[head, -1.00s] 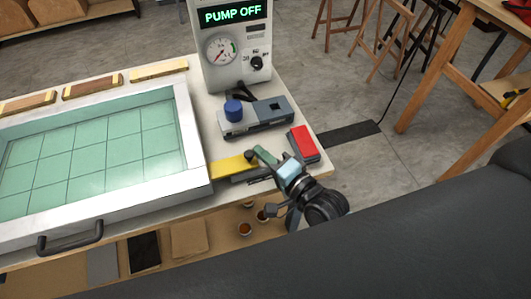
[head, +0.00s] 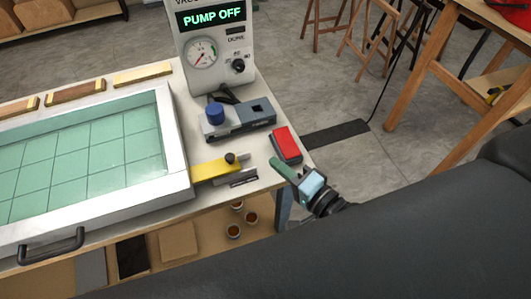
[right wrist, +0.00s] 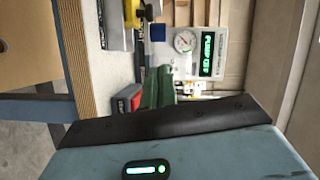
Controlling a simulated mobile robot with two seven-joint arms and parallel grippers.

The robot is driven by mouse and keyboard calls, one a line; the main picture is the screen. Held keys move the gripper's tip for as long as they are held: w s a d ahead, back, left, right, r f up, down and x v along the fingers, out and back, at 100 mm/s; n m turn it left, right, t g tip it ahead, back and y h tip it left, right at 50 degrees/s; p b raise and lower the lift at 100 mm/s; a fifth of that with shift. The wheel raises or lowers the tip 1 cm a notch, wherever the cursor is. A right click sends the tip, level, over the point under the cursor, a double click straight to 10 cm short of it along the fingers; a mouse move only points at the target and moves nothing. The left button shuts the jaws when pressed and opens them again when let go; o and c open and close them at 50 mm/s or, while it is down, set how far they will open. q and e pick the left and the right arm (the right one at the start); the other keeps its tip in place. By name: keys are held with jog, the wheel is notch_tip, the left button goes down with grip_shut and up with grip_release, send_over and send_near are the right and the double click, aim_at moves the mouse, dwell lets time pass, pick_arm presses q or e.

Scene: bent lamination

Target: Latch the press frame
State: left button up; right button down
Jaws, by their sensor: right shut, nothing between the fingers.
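The press frame (head: 178,150), a pale metal rim around a teal gridded sheet (head: 85,150), lies flat on the table at the left. A yellow latch bar (head: 210,171) with a black knob (head: 230,158) extends from its right side toward a small metal bracket (head: 243,181). In the right wrist view the yellow part (right wrist: 148,9) is at the top edge, partly cut off. My right gripper (head: 276,163), with green fingers, is shut and empty at the table's right edge, apart from the latch. Its fingers show in the right wrist view (right wrist: 158,80). My left gripper is out of view.
A red-topped block (head: 285,142) sits close to my right gripper. Behind it are a grey device with a blue cap (head: 250,114) and the pump box reading PUMP OFF (head: 212,55). Small cups (head: 251,218) stand on the lower shelf. Wooden strips (head: 75,91) lie behind the frame.

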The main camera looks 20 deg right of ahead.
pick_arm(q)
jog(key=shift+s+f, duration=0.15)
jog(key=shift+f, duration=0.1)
pick_arm(e)
jog(key=v, duration=0.3)
jog(key=shift+w, duration=0.1)
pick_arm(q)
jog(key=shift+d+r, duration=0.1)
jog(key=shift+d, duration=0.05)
pick_arm(e)
jog(key=shift+f, duration=0.1)
